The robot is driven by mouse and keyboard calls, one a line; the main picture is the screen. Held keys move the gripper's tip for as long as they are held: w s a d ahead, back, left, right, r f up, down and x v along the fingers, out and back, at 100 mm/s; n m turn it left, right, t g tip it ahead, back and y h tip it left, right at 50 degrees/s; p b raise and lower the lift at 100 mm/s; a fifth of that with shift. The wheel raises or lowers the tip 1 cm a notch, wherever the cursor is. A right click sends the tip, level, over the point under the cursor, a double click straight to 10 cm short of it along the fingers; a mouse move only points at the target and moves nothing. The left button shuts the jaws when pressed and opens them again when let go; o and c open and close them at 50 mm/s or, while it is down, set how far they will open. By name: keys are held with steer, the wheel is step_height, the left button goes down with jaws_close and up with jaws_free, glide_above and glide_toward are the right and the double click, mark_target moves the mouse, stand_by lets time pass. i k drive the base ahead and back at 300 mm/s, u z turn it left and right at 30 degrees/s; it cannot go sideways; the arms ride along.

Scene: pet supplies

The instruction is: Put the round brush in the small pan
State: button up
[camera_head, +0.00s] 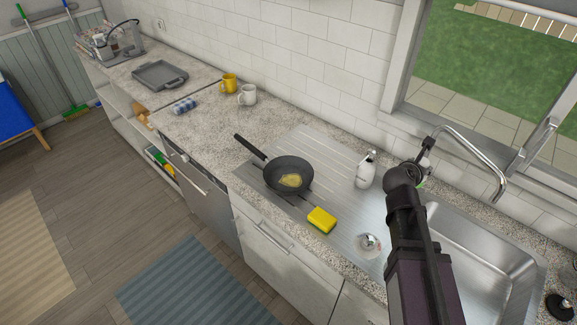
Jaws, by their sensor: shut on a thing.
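The small pan (284,165) is a dark frying pan on the ridged steel drainboard, with its handle toward the upper left. A yellowish patch lies on its inside bottom. My gripper (420,165) is to the right of the pan, above the sink's back left corner, in front of the tap. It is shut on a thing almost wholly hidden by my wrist. Only a small green bit (421,185) shows beside the jaws, likely part of the round brush. I cannot make out the brush's shape.
A yellow sponge (321,219) lies in front of the pan. A white bottle (366,170) stands between pan and gripper. The curved tap (478,158) rises behind the sink (480,250). Mugs (247,95) and a grey roasting tray (158,75) stand farther left.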

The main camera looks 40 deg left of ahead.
mark_target(284, 183)
steer(key=k, duration=1)
steer(key=z, duration=1.15)
steer(key=k, duration=0.1)
steer(key=u, duration=2.8)
steer(key=i, duration=0.45)
steer(key=u, duration=0.05)
